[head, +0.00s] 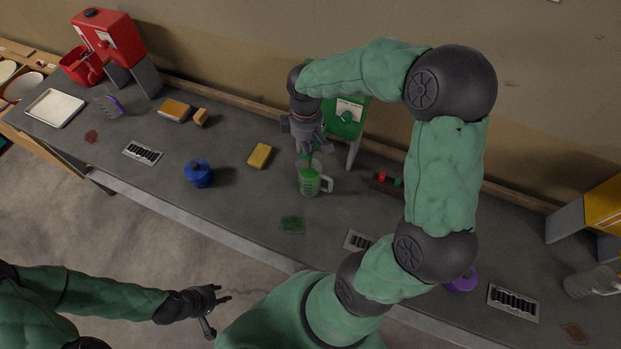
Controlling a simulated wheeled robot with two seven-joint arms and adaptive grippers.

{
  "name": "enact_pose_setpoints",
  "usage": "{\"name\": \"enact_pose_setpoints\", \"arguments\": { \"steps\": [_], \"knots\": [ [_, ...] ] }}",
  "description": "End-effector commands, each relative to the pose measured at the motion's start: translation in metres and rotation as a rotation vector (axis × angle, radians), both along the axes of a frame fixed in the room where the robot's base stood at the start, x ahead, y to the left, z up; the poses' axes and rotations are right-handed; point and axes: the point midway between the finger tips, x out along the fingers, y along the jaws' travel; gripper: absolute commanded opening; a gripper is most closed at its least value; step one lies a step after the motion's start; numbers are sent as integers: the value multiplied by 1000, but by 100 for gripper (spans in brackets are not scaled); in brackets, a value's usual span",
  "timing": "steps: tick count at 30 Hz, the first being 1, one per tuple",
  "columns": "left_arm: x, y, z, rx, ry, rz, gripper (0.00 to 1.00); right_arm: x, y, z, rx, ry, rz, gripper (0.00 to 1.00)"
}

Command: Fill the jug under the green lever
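A clear jug (309,188) with green in it stands upright on the counter in front of the green dispenser (345,124), its handle to the right. A narrow green strip shows just above the jug; I cannot tell whether it is lever, spout or liquid. My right gripper (309,151) points down at the dispenser's front, directly above the jug. It hides the lever and spout, and its finger opening cannot be made out. My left gripper (219,312) is open and empty, low in front of the counter, its fingers spread apart.

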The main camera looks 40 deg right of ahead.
Motion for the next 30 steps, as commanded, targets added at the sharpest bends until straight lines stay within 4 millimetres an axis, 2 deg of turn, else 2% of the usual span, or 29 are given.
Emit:
{"name": "enact_pose_setpoints", "arguments": {
  "steps": [11, 30],
  "knots": [
    [0, 0, 3, 0, 0, 0, 40, 0, 0, 4, 0, 0, 0, 0],
    [0, 0, 49, 0, 0, 0, 40, 0, 0, 65, 0, -1, 0, 0]
  ]
}}
